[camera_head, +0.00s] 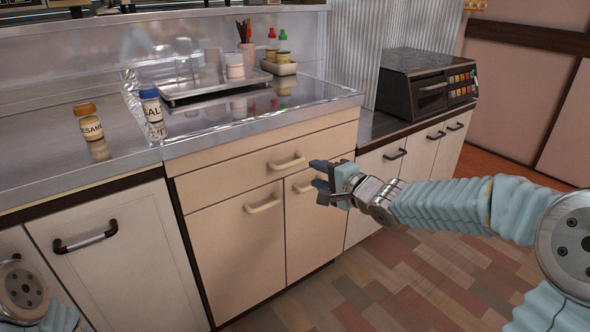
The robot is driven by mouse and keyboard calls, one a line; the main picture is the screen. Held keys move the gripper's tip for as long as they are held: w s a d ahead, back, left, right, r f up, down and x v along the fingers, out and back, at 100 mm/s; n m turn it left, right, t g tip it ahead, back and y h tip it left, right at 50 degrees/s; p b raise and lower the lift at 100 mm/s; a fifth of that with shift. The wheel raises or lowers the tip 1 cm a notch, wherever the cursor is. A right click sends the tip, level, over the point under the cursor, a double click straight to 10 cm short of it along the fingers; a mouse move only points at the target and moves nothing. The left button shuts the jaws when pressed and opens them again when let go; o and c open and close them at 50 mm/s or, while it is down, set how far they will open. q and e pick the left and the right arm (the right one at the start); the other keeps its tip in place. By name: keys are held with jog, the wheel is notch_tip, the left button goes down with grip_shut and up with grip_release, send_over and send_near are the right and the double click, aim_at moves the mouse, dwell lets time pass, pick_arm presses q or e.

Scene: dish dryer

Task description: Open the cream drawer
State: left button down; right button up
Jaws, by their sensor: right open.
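The cream drawer (225,176) is the wide top front of the cream cabinet, under the metal counter, and it looks closed. Its curved cream handle (287,163) is near the middle of its front. My right gripper (316,176) is open and empty, in front of the cabinet, a little right of and below the handle in the picture. It appears apart from the handle, and it partly hides the right door's handle. My left gripper is out of view; only part of my left arm shows at the lower left.
Below the drawer are two cream doors (240,245) with their own handles. A seasoning jar (89,122), a salt jar (151,105) and a metal tray (215,87) stand on the counter. A black oven (428,85) is at the right. The floor in front is clear.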

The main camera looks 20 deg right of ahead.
aim_at(292, 165)
jog(key=b+x, duration=0.2)
jog(key=x, duration=0.8)
jog(key=shift+w+f, duration=0.15)
jog(key=shift+w, duration=0.1)
jog(key=shift+a, duration=0.1)
jog(key=shift+c, duration=0.4)
grip_shut()
